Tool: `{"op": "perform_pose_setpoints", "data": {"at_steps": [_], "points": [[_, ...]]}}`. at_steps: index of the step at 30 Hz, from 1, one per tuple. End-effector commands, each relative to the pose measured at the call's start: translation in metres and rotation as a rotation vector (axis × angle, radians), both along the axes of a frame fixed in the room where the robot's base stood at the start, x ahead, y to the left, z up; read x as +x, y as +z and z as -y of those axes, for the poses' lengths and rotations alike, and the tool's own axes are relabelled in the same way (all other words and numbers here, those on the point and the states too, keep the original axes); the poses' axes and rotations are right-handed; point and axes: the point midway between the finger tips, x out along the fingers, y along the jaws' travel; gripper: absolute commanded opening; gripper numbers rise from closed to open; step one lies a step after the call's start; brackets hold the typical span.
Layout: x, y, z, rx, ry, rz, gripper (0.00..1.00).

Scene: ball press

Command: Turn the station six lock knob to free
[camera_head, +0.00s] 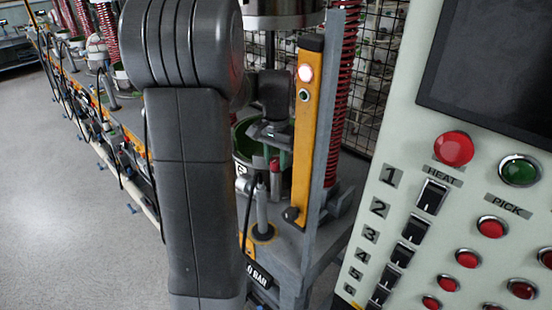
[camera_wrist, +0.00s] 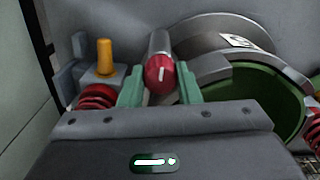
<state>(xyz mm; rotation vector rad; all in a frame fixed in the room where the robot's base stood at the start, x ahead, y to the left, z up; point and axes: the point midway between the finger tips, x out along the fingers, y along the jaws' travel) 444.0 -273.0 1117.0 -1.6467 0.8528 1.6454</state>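In the wrist view a red round knob (camera_wrist: 160,74) with a white line, nearly upright, sits at the end of a grey cylinder. My gripper (camera_wrist: 160,85) has its two green fingers on either side of this knob, with hardly any space visible between fingers and knob. I cannot tell whether both fingers press on it. In the head view my gripper (camera_head: 276,150) is partly behind my arm, and the red knob (camera_head: 274,165) shows small beside the green fingers. No station number or lock label is legible at the knob.
A yellow post (camera_head: 304,140) with a lit lamp and a grey upright stand right of my gripper. Right of them is a control panel (camera_head: 400,150) with numbered switches and red buttons. A green-lined bowl (camera_wrist: 255,95) and red springs (camera_wrist: 97,97) are close around the gripper. Floor at left is clear.

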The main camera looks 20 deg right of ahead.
Motion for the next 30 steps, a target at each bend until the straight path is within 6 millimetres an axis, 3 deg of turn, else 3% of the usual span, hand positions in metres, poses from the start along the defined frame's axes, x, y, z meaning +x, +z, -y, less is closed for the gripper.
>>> {"op": "perform_pose_setpoints", "data": {"at_steps": [14,30], "points": [[0.0003,0.0005,0.0004,0.001,0.148,-0.001,0.07],[0.0005,0.0007,0.0007,-0.001,0.642,0.000,0.07]]}}
